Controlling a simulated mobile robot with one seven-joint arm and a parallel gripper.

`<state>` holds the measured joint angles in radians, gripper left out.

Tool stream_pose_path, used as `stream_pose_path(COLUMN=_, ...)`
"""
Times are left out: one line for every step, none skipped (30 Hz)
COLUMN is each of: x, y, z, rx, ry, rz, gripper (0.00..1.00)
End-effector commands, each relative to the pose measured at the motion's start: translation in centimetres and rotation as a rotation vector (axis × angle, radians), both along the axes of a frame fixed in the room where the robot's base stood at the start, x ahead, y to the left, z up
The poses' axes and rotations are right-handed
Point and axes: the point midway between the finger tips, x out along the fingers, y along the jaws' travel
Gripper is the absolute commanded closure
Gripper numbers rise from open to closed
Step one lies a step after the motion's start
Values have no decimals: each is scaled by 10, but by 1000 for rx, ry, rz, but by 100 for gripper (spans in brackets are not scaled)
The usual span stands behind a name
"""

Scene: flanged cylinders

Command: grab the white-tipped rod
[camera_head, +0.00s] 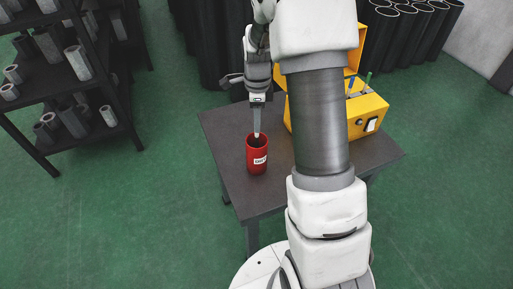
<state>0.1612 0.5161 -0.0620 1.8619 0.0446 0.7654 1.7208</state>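A red can (257,160) with a small white label stands upright on the dark table (225,135). A small white tip (257,135) shows at the can's mouth, and it looks like the end of the white-tipped rod. The rest of the rod is hidden, apparently inside the can. My gripper (257,128) points straight down over the can, with its grey finger end at the white tip. The fingers are seen edge-on as one narrow bar, so I cannot tell whether they are apart or closed on the rod.
A yellow toolbox (366,108) with tools in it stands on the table to the right, partly behind my arm. A dark shelf (45,85) with grey cylinders is at the left. Black tubes (412,22) stand at the back. Green floor is clear at the left front.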

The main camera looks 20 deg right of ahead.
Motion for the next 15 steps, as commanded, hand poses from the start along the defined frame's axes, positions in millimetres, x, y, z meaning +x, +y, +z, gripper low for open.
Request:
stream_pose_path(x=-1, y=0, z=-11, rx=1, ry=4, rz=-1, gripper=69)
stream_pose_path(x=-1, y=0, z=-16, rx=1, ry=4, rz=-1, gripper=69)
stream_pose_path(x=-1, y=0, z=-21, rx=0, ry=3, rz=0, gripper=69)
stream_pose_path(x=-1, y=0, z=-24, rx=0, ry=2, rz=0, gripper=69)
stream_pose_path(x=-1, y=0, z=-27, rx=0, ry=2, rz=0, gripper=69)
stream_pose_path(x=-1, y=0, z=-29, rx=0, ry=2, rz=1, gripper=69)
stream_pose_path(x=-1, y=0, z=-31, rx=0, ry=2, rz=1, gripper=69)
stream_pose_path(x=0, y=0, z=-32, rx=0, ry=1, rz=1, gripper=69)
stream_pose_path(x=0, y=0, z=-34, rx=0, ry=0, rz=0, gripper=69)
stream_pose_path(x=0, y=0, z=-36, rx=0, ry=0, rz=0, gripper=69)
stream_pose_path(x=0, y=-1, z=-39, rx=0, ry=1, rz=0, gripper=69)
stream_pose_path(x=0, y=-1, z=-44, rx=0, ry=3, rz=-1, gripper=69)
stream_pose_path(x=0, y=-1, z=-49, rx=2, ry=4, rz=-1, gripper=69)
stream_pose_path(x=1, y=-1, z=-53, rx=1, ry=3, rz=0, gripper=69)
stream_pose_path(x=1, y=-1, z=-60, rx=2, ry=4, rz=1, gripper=69)
